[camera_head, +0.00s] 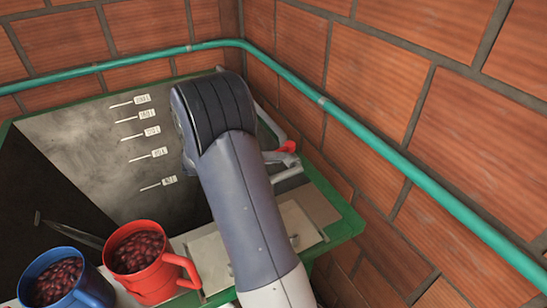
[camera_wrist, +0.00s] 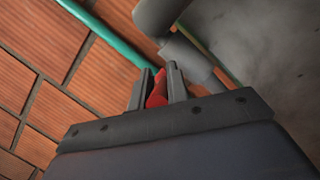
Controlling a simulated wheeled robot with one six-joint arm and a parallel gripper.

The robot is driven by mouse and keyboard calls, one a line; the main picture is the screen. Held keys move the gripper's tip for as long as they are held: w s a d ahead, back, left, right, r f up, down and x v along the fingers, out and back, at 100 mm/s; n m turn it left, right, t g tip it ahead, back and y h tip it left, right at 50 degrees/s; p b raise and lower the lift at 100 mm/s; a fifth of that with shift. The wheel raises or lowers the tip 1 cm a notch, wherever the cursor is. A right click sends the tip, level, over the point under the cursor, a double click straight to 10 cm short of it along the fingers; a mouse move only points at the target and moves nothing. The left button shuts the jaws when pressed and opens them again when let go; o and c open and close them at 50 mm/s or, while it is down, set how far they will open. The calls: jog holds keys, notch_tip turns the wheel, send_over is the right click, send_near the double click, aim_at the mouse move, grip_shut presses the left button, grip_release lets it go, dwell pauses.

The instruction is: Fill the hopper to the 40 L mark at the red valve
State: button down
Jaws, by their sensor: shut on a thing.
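The hopper (camera_head: 85,150) is a green-rimmed tank with a grey inner wall. Several small white level labels run down that wall, too small to read surely. The lower part of the hopper is dark, and I cannot make out any fill level. The red valve (camera_head: 288,147) is at the right side of the hopper, partly hidden behind my arm. In the wrist view my gripper (camera_wrist: 158,88) is shut on the red valve handle (camera_wrist: 157,92), which shows between its two dark fingers. A grey pipe (camera_wrist: 185,50) lies just beyond the fingers.
A red mug (camera_head: 150,262) and a blue mug (camera_head: 62,280), both full of dark red cherries, stand at the front left. A green pipe (camera_head: 400,170) runs along the brick walls (camera_head: 385,70) behind and right. A pale panel (camera_head: 300,222) lies at the hopper's near right edge.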

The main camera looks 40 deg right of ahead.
jog(key=shift+s+n+t+h+b, duration=0.45)
jog(key=shift+n+t+b, duration=0.5)
jog(key=shift+b, duration=0.6)
jog(key=c, duration=1.4)
grip_release()
jog(key=shift+o, duration=0.2)
jog(key=b+v, duration=0.3)
jog(key=v, duration=0.7)
jog(key=shift+a+r, duration=0.2)
jog(key=shift+a, duration=0.15)
